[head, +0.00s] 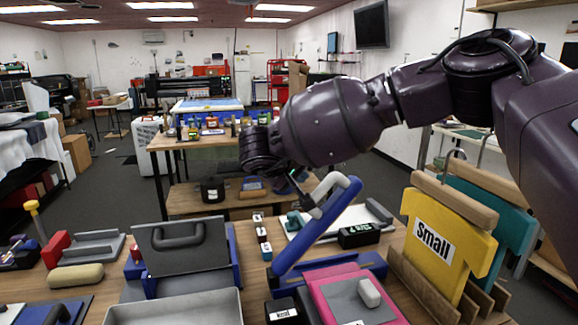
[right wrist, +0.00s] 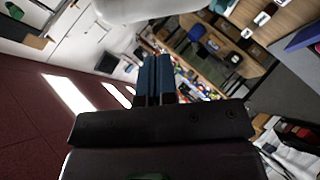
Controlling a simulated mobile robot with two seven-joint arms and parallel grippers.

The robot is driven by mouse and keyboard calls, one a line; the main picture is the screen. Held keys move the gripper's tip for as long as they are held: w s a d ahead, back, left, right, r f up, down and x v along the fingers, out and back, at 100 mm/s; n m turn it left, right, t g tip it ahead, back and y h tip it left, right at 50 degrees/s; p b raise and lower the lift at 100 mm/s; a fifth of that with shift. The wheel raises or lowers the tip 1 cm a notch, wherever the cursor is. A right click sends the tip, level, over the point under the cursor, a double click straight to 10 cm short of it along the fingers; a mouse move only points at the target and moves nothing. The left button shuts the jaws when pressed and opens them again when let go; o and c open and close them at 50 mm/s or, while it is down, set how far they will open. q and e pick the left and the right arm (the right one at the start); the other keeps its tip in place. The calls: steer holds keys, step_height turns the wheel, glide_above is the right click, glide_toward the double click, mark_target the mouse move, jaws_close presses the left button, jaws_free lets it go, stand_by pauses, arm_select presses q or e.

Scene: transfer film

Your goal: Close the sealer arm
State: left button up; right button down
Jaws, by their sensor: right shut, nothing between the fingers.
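The blue sealer arm (head: 318,228) is raised and slants up to the right from its blue base (head: 365,263). A grey-white handle shows near its upper end. My right gripper (head: 299,178) is beside the upper end of the sealer arm, on its left; I cannot tell if they touch. Its two blue fingers (right wrist: 155,76) are together and empty in the right wrist view. A pale rounded shape fills the top edge of that view; I cannot tell what it is. My left gripper is out of view.
A grey press with a black handle (head: 180,245) stands left of the sealer. Pink and grey pads (head: 345,292) lie in front. A yellow board marked "Small" (head: 440,240) stands in a wooden rack at right. Small bottles (head: 262,235) stand close to the sealer's left.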

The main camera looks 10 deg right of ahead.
mark_target(346, 194)
steer(key=shift+s+d+f, duration=0.2)
steer(key=shift+d+f, duration=0.4)
steer(key=shift+d, duration=0.05)
steer(key=shift+s+d+f, duration=0.2)
steer(key=shift+d+f, duration=0.35)
steer(key=shift+d, duration=0.05)
steer(key=shift+d, duration=0.15)
steer(key=shift+d, duration=0.2)
steer(key=d+f+y, duration=0.1)
steer(key=d, duration=0.1)
steer(key=d+f+m+y, duration=0.1)
steer(key=d+f, duration=0.1)
steer(key=d, duration=0.1)
steer(key=d+f+y+p, duration=0.1)
steer(key=d+f, duration=0.1)
steer(key=d, duration=0.1)
steer(key=shift+d+f+g, duration=0.1)
steer(key=shift+d+g, duration=0.15)
steer(key=shift+g, duration=0.15)
steer(key=d+f+m+y+b, duration=0.1)
steer(key=d+f+y+b, duration=0.2)
steer(key=d+f, duration=0.4)
step_height(346, 194, down, 4)
steer(key=shift+w+d+r+m+y, duration=0.15)
steer(key=shift+d+m+y, duration=0.15)
steer(key=shift+y, duration=0.3)
